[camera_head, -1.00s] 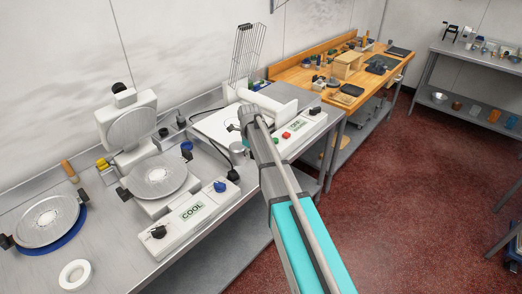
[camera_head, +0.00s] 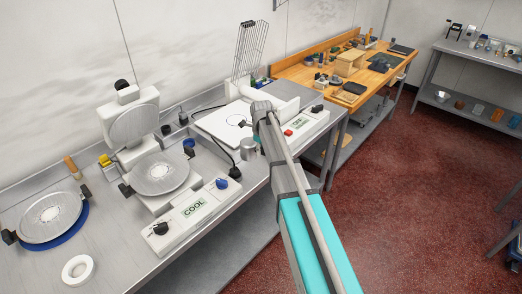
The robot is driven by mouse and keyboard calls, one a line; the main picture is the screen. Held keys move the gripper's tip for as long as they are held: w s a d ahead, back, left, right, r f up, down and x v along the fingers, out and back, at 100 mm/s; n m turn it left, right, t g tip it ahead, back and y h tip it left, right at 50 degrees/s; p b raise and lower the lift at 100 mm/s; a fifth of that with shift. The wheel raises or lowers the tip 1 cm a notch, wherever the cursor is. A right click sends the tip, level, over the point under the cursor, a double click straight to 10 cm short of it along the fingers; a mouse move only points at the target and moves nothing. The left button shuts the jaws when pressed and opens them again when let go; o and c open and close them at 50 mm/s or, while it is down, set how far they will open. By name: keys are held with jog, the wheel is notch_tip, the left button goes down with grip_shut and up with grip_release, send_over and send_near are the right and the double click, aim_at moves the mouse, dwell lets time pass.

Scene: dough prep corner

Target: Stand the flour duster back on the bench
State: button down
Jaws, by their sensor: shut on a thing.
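The flour duster appears as a small grey metal cylinder (camera_head: 249,147) in the head view, just left of my arm's end. It looks roughly upright and sits near the front of the steel bench (camera_head: 112,249), between the two press units. My gripper (camera_head: 257,133) is shut on it, though the fingers are mostly hidden behind my wrist. I cannot tell whether the duster's base touches the bench.
A press with a "COOL" panel (camera_head: 193,208) stands left of the duster. A second white unit (camera_head: 315,120) stands to its right, with a wire rack (camera_head: 250,55) behind. A white ring (camera_head: 78,269) lies front left.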

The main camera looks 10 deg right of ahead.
jog(key=shift+f+b, duration=3.65)
jog(key=shift+f, duration=0.1)
jog(key=shift+f+b, duration=0.6)
jog(key=shift+c, duration=1.8)
grip_release()
jog(key=shift+r, duration=0.2)
notch_tip(320, 180, up, 9)
jog(key=p, duration=0.9)
jog(key=shift+f, duration=0.1)
